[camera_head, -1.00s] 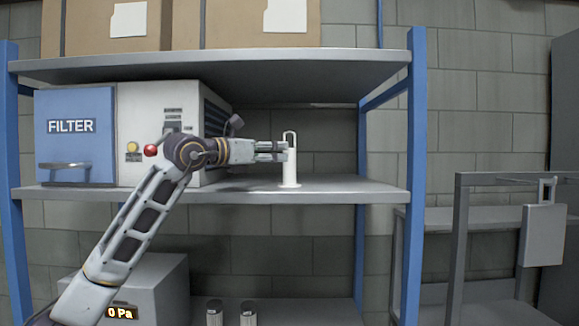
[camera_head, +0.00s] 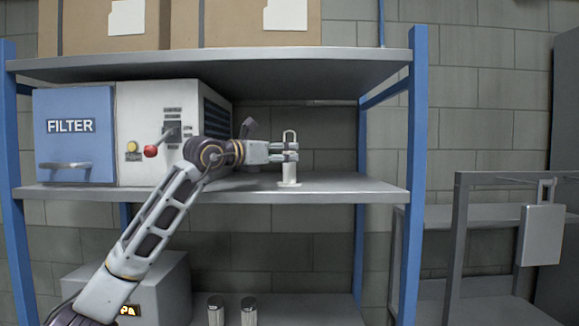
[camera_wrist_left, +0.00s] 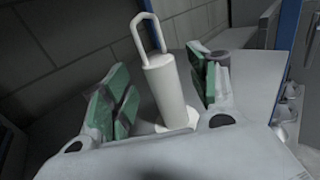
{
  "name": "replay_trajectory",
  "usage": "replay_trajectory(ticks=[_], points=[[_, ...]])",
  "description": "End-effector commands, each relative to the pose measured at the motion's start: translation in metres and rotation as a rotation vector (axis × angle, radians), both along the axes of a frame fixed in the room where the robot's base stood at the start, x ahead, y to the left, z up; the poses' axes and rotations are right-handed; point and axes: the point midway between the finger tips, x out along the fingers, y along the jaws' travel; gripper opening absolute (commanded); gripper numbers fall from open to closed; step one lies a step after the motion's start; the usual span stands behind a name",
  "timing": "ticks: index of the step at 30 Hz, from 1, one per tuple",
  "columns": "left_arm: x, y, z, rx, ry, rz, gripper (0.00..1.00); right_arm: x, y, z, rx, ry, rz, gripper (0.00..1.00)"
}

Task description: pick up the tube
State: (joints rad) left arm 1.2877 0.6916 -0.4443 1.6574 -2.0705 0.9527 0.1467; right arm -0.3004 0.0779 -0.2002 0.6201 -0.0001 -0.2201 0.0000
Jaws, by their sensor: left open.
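The tube (camera_head: 290,170) is a white cylinder with a round base and a loop handle on top. It stands upright on the middle shelf (camera_head: 340,190), right of the filter machine. My left gripper (camera_head: 287,152) is open around the tube's upper part, reaching in from the left. In the left wrist view the tube (camera_wrist_left: 166,88) stands between the green-padded fingers of my left gripper (camera_wrist_left: 160,92), with a gap visible on the left side. The fingers hide part of the tube in the head view. My right gripper is not in view.
The upper shelf (camera_head: 215,65) holds cardboard boxes (camera_head: 240,25). A blue post (camera_head: 415,150) stands at the right. The shelf right of the tube is clear.

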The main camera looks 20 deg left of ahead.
Motion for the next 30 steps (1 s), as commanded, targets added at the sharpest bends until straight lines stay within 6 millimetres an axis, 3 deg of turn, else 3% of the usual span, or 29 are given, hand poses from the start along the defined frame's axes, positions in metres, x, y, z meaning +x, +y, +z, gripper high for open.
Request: replay_trajectory(ticks=[10,27,30], points=[[0.026,-0.014,0.001,-0.001,0.0,-0.001,0.59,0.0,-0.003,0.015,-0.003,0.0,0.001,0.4],[0.029,-0.016,-0.001,-0.001,0.0,0.0,0.59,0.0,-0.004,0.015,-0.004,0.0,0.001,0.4],[0.029,-0.015,-0.001,-0.001,0.0,0.0,0.47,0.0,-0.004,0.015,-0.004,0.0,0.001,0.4]])
